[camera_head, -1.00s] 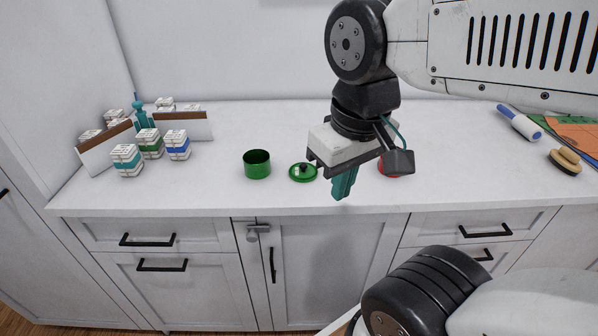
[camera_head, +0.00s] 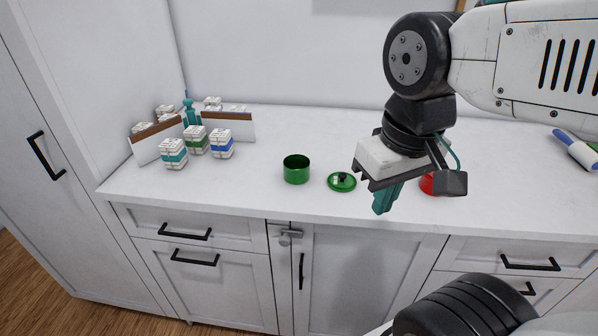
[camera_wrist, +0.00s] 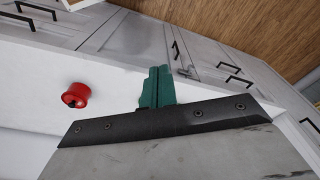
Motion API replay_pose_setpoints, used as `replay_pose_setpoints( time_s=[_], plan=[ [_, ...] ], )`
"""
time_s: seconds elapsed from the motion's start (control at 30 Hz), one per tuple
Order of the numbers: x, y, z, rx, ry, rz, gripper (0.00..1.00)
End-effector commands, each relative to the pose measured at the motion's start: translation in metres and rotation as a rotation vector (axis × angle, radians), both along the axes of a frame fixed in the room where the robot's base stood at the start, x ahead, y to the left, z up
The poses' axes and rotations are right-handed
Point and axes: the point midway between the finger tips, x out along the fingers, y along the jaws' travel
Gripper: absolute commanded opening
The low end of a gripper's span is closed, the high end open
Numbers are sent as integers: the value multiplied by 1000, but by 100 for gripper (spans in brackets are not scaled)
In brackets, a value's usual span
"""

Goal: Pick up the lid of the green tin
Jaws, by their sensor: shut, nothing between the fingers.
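The green tin (camera_head: 296,170) stands open and upright on the white counter in the head view. Its green lid (camera_head: 342,183), with a dark knob on top, lies flat on the counter just to the right of the tin. My gripper (camera_head: 382,207) is to the right of the lid, apart from it, with its teal fingers shut and empty. The fingers also show in the wrist view (camera_wrist: 157,88). The tin and lid are not seen in the wrist view.
A red tin (camera_wrist: 76,95) stands on the counter, partly hidden behind my gripper in the head view. Several labelled white blocks (camera_head: 196,140) and brown-topped boards stand at the left. A blue-handled roller (camera_head: 577,150) lies at the right. The counter's front is clear.

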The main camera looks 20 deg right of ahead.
Motion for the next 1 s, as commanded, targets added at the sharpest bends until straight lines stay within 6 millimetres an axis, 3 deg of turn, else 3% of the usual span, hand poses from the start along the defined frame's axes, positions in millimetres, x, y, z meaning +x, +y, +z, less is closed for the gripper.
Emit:
replay_pose_setpoints(
  time_s=[0.37,0.57,0.7,0.73,1.0],
  plan=[
    [0,0,0,0,0,0,0],
    [4,-4,-8,1,43,-21,53],
    [25,-13,-17,4,130,-61,92],
    [33,-16,-19,6,145,-73,95],
    [119,-50,-46,21,231,-195,95]
  ],
)
